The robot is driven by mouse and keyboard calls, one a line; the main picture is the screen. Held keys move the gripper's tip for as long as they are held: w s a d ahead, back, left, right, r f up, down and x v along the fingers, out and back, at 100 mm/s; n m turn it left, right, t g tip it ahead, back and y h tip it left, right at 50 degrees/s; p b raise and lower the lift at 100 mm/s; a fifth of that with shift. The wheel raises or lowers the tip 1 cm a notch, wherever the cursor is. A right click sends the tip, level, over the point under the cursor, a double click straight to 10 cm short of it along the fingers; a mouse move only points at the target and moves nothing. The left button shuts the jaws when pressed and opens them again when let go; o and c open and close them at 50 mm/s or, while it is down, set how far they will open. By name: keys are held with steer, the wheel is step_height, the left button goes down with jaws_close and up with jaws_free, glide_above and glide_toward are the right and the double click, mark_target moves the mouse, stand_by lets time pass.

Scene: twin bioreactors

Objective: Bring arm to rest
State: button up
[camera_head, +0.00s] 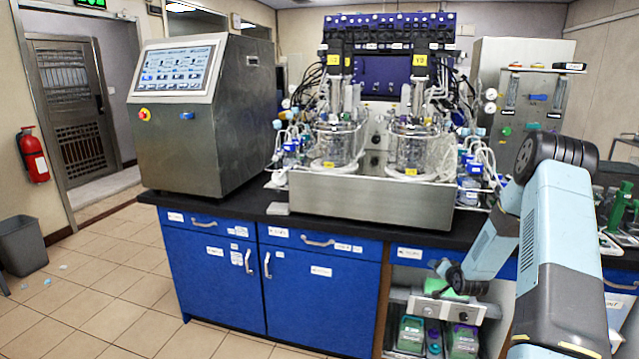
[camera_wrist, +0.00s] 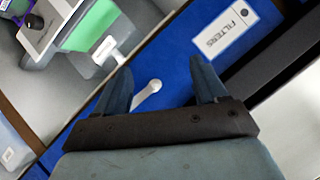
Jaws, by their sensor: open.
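My arm (camera_head: 558,230) rises at the right of the head view, bends at a dark joint near the top and runs down-left to the front of the bench. My gripper (camera_wrist: 162,80) is open in the wrist view, with its two dark fingers apart and nothing held between them. Beyond the fingers lies a blue front (camera_wrist: 190,55) with a white label reading FILTERS (camera_wrist: 230,28). A white handle (camera_wrist: 148,94) shows between the fingers; I cannot tell whether it touches one. In the head view the fingers are hard to make out near the open shelf.
Two glass bioreactor vessels (camera_head: 338,143) stand in a steel base (camera_head: 370,195) on the black bench. A console with a screen (camera_head: 180,68) stands left. Green-topped containers (camera_head: 411,335) sit in the open shelf below my forearm. The tiled floor (camera_head: 100,310) at left is mostly clear.

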steer(key=s+a+r+n+g+h, duration=0.1)
steer(key=s+a+r, duration=0.35)
steer(key=r, duration=0.65)
steer(key=s+a+r+n+g, duration=0.25)
steer(key=s+r, duration=0.25)
steer(key=r, duration=0.5)
steer(key=s+a+r+n+h, duration=0.1)
steer(key=s+a+r, duration=0.35)
steer(key=r, duration=0.65)
steer(key=s+a+r+n+g, duration=0.1)
steer(key=s+a+r, duration=0.2)
steer(key=s, duration=0.8)
steer(key=s+a+r+n+g+y, duration=0.1)
steer(key=s+a+r, duration=0.1)
steer(key=s, duration=1)
steer(key=s+a+r+n+g, duration=0.1)
steer(key=s+a+r, duration=0.2)
steer(key=s, duration=0.9)
step_height(320, 180, up, 2)
steer(key=shift+a+r+y, duration=0.1)
steer(key=shift+a+y, duration=0.2)
steer(key=shift+y, duration=0.1)
